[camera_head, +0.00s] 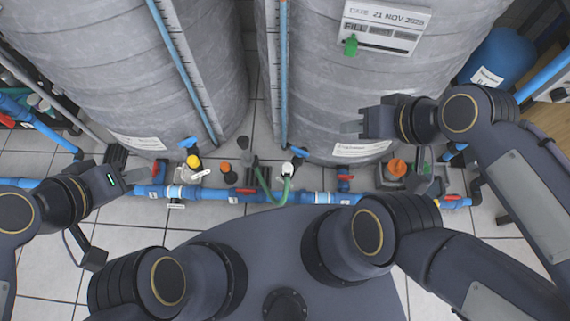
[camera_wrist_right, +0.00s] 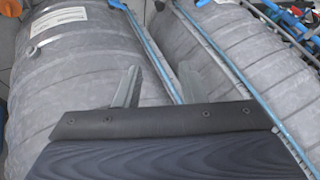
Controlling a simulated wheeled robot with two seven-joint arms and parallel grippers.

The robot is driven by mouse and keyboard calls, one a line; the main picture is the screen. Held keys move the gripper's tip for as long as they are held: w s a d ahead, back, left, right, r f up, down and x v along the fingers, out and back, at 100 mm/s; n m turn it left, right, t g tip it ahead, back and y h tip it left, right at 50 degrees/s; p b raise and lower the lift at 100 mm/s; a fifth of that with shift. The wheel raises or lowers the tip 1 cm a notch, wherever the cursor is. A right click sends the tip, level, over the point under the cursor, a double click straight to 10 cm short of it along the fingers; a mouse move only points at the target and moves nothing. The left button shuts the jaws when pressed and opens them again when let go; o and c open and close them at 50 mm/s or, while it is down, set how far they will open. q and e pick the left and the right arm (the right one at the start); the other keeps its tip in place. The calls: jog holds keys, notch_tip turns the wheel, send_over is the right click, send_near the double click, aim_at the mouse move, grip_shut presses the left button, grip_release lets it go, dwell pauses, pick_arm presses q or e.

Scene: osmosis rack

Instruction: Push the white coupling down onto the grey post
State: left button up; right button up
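A small white coupling (camera_head: 288,168) with a dark centre stands low between the two tanks, in the middle of the head view. A green hose (camera_head: 283,190) loops beside it. I cannot make out the grey post apart from the coupling, or how far down the coupling sits. My right gripper (camera_head: 352,128) is in front of the right tank, up and to the right of the coupling and apart from it. The right wrist view shows its two fingers (camera_wrist_right: 157,84) spread with nothing between them. My left gripper (camera_head: 138,176) is near the left end of the blue pipe, well away from the coupling; its opening is unclear.
Two large grey tanks (camera_head: 185,65) stand behind. A blue pipe (camera_head: 225,195) with red-handled valves runs across the front of the coupling. A yellow cap (camera_head: 194,161) and orange caps (camera_head: 397,167) stand near it. Tiled floor (camera_head: 130,240) shows in front.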

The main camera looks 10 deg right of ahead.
jog(key=shift+o, duration=2)
jog(key=shift+w+a+f, duration=0.1)
jog(key=shift+w+f, duration=0.05)
jog(key=shift+o, duration=0.7)
jog(key=w+a+f+m+g+y+b, duration=0.1)
jog(key=w+a+f+g+b, duration=0.1)
jog(key=w+f, duration=0.5)
jog(key=shift+w+a+f+y+b, duration=0.25)
jog(key=shift+a+b, duration=0.4)
jog(key=shift+b, duration=0.6)
jog(key=m+g+h+b, duration=0.3)
jog(key=g+h+b, duration=0.15)
jog(key=b, duration=0.45)
send_over(286, 166)
jog(key=shift+t+h, duration=0.4)
jog(key=shift+t, duration=0.05)
notch_tip(286, 166, down, 37)
jog(key=shift+s+f, duration=0.1)
jog(key=shift+f, duration=0.2)
